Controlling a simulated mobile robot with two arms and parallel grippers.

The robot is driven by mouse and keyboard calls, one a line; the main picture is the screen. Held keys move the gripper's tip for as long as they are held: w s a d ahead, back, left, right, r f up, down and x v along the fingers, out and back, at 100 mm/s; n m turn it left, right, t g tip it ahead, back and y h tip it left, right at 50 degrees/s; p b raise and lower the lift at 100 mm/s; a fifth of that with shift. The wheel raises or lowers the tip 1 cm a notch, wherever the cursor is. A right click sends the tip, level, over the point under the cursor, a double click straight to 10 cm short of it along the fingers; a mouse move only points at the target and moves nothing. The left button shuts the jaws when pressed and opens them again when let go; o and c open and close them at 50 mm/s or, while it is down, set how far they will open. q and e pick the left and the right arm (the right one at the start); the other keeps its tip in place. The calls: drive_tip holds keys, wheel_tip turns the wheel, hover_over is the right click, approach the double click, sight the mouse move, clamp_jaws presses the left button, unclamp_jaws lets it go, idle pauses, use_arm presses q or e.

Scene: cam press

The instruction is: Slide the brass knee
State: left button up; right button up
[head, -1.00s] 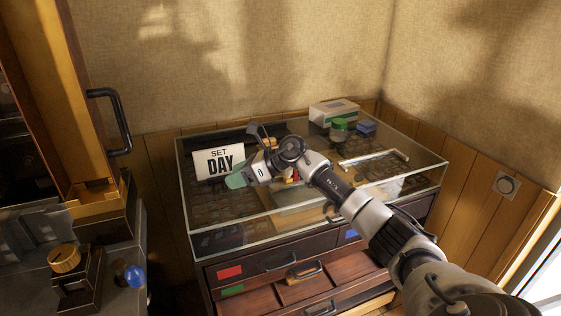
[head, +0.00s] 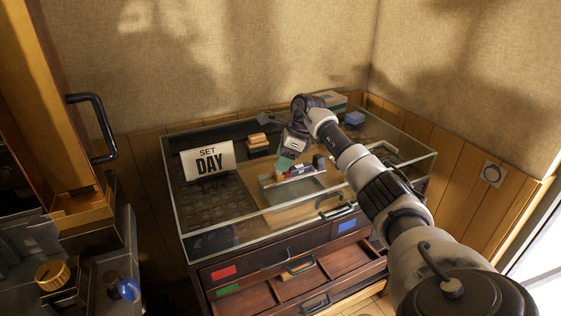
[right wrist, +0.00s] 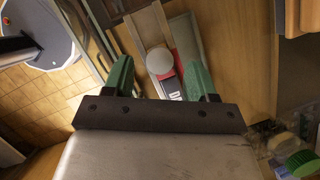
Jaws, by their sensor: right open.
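My right gripper (head: 286,162) is open, with green fingers pointing down over a shallow grey metal tray (head: 292,188) at the case's front. In the right wrist view the two fingers (right wrist: 160,66) stand apart. A small yellow piece (head: 279,177) shows just below the fingers in the head view. I cannot tell for sure which part is the brass knee, or whether the fingers touch anything. My left gripper is not in view.
A "SET DAY" card (head: 208,160) stands at the left of the glass-sided case (head: 306,213). An open drawer (head: 300,286) sticks out below. A dark machine with a brass knob (head: 52,274) stands at left.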

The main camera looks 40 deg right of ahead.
drive_tip(key=shift+x, duration=1.05)
